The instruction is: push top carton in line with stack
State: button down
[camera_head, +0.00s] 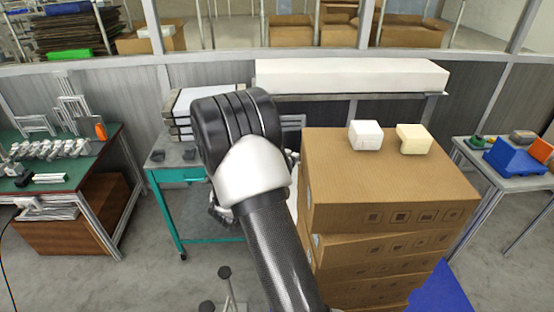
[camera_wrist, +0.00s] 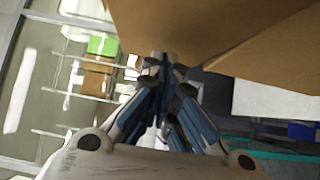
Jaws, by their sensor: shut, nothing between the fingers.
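The top carton (camera_head: 350,180) is a brown box on a stack of similar cartons (camera_head: 375,248), right of the middle in the head view. It is not flush with the carton below; their front edges run at slightly different angles. My gripper (camera_wrist: 166,64) is shut and empty in the wrist view, its fingertips against or very near the carton (camera_wrist: 200,25). I cannot tell if they touch. In the head view my arm hides most of the gripper; a small part shows at the top carton's left side.
A white block (camera_head: 366,135) and a cream block (camera_head: 413,139) rest on the top carton. A teal-framed table (camera_head: 185,174) stands left of the stack, a table with a blue bin (camera_head: 515,160) right. A shelf with a long white box (camera_head: 350,76) is behind.

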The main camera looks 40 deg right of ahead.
jog(key=shift+s+d, duration=0.1)
jog(key=shift+s, duration=0.1)
jog(key=shift+s+d+p, duration=0.2)
jog(key=shift+s+d, duration=0.05)
jog(key=shift+s, duration=0.25)
jog(key=shift+s+d+p, duration=0.15)
jog(key=shift+s+d, duration=0.05)
jog(key=shift+s, duration=0.25)
jog(key=shift+w, duration=0.2)
